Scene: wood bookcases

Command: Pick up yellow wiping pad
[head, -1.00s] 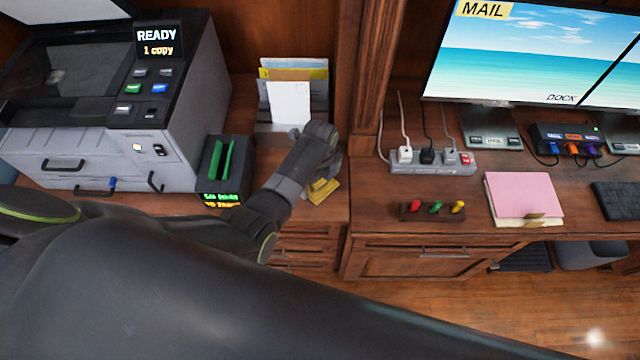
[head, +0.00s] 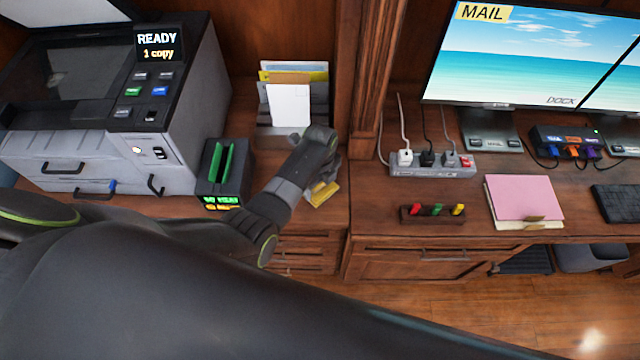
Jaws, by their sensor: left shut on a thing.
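The yellow wiping pad (head: 322,194) is near the front edge of the left wooden counter, below the letter holder. My left gripper (head: 328,176) points down at it from above and is shut on it. My wrist and forearm hide much of the fingers and part of the pad. I cannot tell whether the pad touches the counter. My right gripper is not in view.
A copier (head: 110,110) and a small black box with green slots (head: 222,178) stand left of the arm. A letter holder (head: 290,110) stands behind it. A wooden post (head: 372,70) rises to the right. A power strip (head: 432,165) lies beyond it.

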